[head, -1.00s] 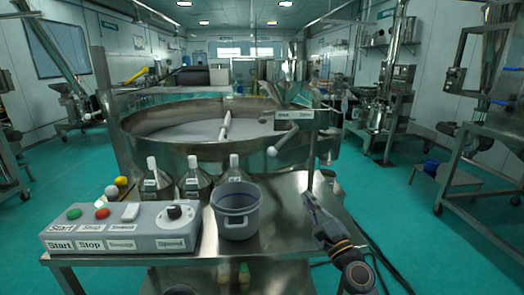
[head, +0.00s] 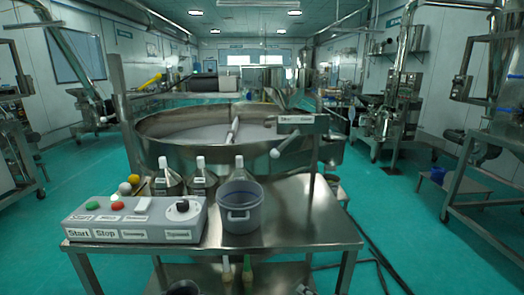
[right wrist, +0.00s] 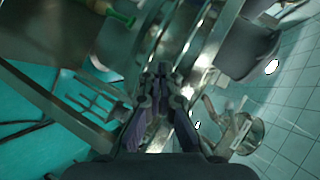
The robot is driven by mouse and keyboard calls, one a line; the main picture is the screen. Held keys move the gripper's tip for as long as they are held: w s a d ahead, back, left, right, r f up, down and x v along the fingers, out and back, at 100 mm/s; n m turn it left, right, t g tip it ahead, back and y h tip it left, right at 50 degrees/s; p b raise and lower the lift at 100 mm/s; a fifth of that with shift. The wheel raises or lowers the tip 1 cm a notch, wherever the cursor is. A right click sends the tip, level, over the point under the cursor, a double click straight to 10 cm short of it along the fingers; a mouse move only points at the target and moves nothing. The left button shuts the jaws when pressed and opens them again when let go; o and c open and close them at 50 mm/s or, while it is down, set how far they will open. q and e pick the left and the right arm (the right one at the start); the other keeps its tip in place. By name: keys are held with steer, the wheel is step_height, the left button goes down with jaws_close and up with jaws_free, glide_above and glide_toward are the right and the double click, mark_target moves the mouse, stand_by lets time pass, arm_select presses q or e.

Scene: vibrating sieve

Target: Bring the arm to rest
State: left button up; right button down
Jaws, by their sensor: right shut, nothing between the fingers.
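My right gripper (right wrist: 160,72) shows in the right wrist view with its fingers together and nothing between them.
The table holds a control box (head: 135,220) with buttons and a knob, a grey bucket (head: 240,215) and several bottles. The round sieve (head: 165,150) stands behind. Green floor (head: 400,240) is open to the right, with cables on it.

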steer(key=s+d+f+n+g+h, duration=0.4)
steer(key=s+d+f, duration=0.15)
steer(key=s, duration=0.45)
steer(key=s+d+f+n+g+h, duration=0.3)
steer(key=s+d+f+n+h, duration=0.15)
steer(key=s+d, duration=0.35)
step_height(320, 180, down, 21)
steer(key=s+d+g+p, duration=0.1)
steer(key=s+g+p, duration=0.1)
steer(key=s+p, duration=0.1)
steer(key=s+d+f+g+p, duration=0.1)
steer(key=s+f+p, duration=0.2)
steer(key=s+f, duration=1.3)
steer(key=s, duration=0.3)
steer(key=shift+s+d+f+m, duration=0.2)
steer(key=shift+s+d+m, duration=0.1)
steer(key=shift+d+m, duration=0.05)
